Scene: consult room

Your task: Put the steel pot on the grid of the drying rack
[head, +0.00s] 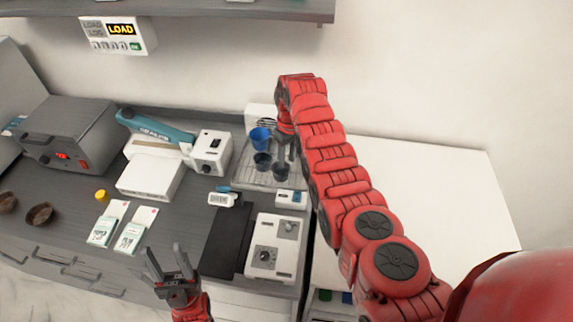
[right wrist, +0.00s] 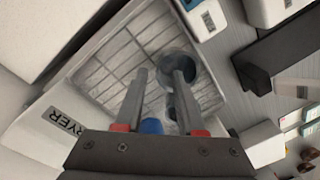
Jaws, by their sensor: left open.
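The drying rack (head: 242,183) is a pale tray with a wire grid on the counter by the wall. A small dark grey pot (head: 280,174), which looks like the steel pot, stands on the grid at its front right. It also shows in the right wrist view (right wrist: 184,63). My right gripper (head: 284,154) is just above it, open; its fingers (right wrist: 161,72) are apart, and one overlaps the pot in the picture. I cannot tell whether they touch.
A second dark cup (head: 262,160) and a blue mug (head: 260,138) share the rack. A sealer with a blue arm (head: 155,128) is left. The white top (head: 430,185) at right is clear.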

